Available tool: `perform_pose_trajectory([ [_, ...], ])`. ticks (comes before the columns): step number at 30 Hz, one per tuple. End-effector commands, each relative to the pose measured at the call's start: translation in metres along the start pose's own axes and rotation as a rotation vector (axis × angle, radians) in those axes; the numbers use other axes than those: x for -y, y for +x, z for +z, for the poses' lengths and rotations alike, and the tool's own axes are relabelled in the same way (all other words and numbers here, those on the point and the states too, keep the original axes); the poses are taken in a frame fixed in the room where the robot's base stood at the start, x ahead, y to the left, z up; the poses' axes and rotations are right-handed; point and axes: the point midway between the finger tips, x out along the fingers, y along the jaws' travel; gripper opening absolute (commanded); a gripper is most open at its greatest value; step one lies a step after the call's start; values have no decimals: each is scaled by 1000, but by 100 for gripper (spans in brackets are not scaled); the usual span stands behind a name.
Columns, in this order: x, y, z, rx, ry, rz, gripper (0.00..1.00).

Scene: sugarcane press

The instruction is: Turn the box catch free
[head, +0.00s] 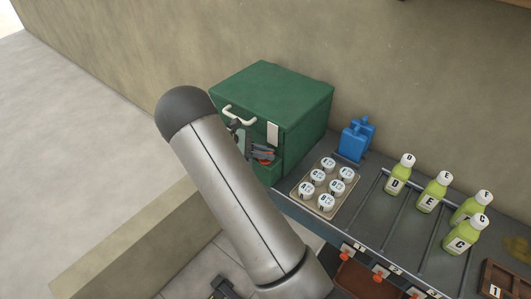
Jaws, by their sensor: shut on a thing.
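The green box (276,95) stands at the left end of the bench against the wall. Its front carries a white handle (240,116) and a pale upright plate (273,133). A small red catch (264,159) shows low on the front. My gripper (263,152) is at the box front, shut on the red catch. My arm covers the left part of the front, and the fingers hide part of the catch, so its exact angle cannot be told.
A tray (345,196) of several white-lidded jars sits right of the box. A blue can-like object (356,139) stands behind it. Several green bottles (433,193) stand farther right, between rails on the grey bench (378,217). Orange knobs line the front edge.

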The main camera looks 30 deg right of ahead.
Motion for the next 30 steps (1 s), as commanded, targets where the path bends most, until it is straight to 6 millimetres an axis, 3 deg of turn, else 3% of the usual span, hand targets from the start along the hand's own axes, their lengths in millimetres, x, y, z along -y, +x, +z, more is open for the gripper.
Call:
perform_pose_trajectory([
  [30,1,0,-4,-3,-294,711,0],
])
